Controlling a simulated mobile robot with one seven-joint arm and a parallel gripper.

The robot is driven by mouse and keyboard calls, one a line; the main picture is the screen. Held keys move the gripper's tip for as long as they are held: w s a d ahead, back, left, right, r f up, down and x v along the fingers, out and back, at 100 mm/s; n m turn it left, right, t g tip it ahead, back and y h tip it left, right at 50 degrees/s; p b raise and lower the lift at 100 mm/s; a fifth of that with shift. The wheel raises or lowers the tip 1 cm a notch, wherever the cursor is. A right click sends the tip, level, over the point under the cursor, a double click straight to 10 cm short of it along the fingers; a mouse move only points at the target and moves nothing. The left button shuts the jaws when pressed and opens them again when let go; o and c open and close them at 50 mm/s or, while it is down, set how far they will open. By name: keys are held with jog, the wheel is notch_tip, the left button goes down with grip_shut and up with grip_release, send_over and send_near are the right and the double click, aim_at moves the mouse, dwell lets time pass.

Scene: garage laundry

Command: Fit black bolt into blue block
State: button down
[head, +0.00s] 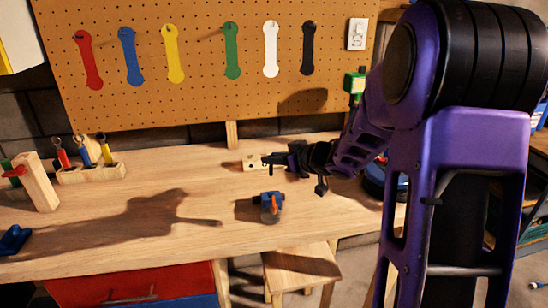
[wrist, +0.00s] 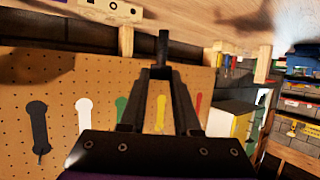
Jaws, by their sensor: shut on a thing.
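My gripper (head: 282,160) is above the workbench and points left in the head view. In the wrist view, my gripper (wrist: 160,74) is shut on a slim black piece, the black bolt (wrist: 163,46), which sticks out past the fingertips. In the head view the bolt is too small to tell from the dark fingers. A small blue block (head: 277,214) with an orange piece on it stands on the bench, nearer the front edge than my gripper and apart from it. Another blue object (head: 14,240) lies at the far left; I cannot tell its shape well.
A wooden rack (head: 90,174) with coloured tools and a wooden post (head: 40,188) stand at left. A pegboard (head: 200,100) with coloured hangers rises behind. The bench middle (head: 175,240) is clear.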

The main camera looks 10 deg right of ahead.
jog(key=shift+f+b, duration=2.45)
jog(key=shift+f, duration=1.9)
jog(key=shift+f, duration=0.3)
jog(key=shift+f+b, duration=0.6)
jog(key=shift+f, duration=0.15)
jog(key=c, duration=0.6)
grip_release()
jog(key=shift+o, duration=0.2)
